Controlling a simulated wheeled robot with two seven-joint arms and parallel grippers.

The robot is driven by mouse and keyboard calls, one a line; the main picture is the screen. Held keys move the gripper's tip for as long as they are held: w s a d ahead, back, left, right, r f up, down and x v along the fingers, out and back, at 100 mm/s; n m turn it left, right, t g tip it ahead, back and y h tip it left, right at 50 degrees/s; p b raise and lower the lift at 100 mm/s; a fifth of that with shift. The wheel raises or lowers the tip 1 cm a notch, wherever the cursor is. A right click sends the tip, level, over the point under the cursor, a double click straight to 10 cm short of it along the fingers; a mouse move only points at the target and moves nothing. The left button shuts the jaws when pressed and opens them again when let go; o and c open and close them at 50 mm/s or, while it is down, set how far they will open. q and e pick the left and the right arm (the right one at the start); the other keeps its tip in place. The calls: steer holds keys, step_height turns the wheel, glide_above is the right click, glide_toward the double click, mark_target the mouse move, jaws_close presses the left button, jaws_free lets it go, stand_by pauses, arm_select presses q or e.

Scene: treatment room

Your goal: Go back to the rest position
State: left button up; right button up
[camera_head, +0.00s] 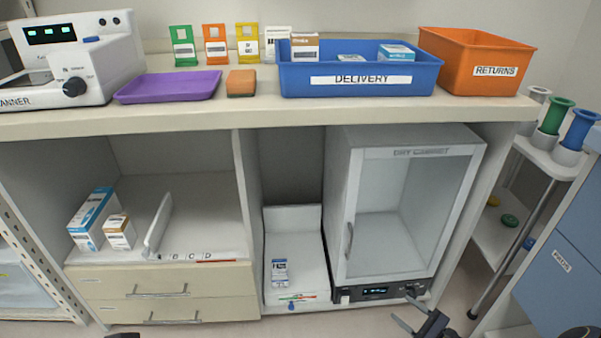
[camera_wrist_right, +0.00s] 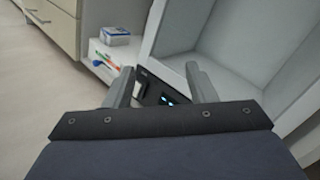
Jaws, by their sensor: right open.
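My right gripper (camera_head: 422,312) is at the bottom right of the head view, in front of the dry cabinet's base. Its two fingers are apart with nothing between them. In the right wrist view the open fingers (camera_wrist_right: 162,88) show with the dry cabinet's display panel beyond. The dry cabinet (camera_head: 343,215) stands under the counter with its glass door shut. My left gripper cannot be made out; only a small dark part shows at the bottom edge of the head view.
The counter (camera_head: 250,112) holds a blue DELIVERY bin (camera_head: 300,80), an orange RETURNS bin (camera_head: 460,70), a purple tray (camera_head: 150,90) and a scanner (camera_head: 100,50). A white tray (camera_head: 293,235) with a small box (camera_head: 279,270) is left of the cabinet. A trolley (camera_head: 560,160) stands right.

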steer(key=s+a+r+n+g, duration=0.3)
steer(key=r+n+g, duration=0.15)
steer(key=r, duration=0.35)
steer(key=s+a+r+n+g, duration=0.25)
steer(key=r+n, duration=0.25)
steer(key=r, duration=0.3)
steer(key=s+a+r+n+g, duration=0.3)
steer(key=r+n+g, duration=0.1)
steer(key=r, duration=0.4)
steer(key=s+r+n+t+h, duration=0.1)
steer(key=s+r+n+h, duration=0.2)
steer(key=s, duration=0.3)
steer(key=s+a+r+n+t+h, duration=0.1)
steer(key=s+r+n+h, duration=0.1)
steer(key=s, duration=0.4)
steer(key=s+r+n+t+h, duration=0.1)
steer(key=s+r+n+h, duration=0.2)
steer(key=s, duration=0.3)
step_height(320, 180, up, 37)
steer(key=p, duration=3.6)
steer(key=shift+a+p, duration=0.15)
steer(key=shift+p, duration=0.25)
steer(key=shift+s, duration=0.1)
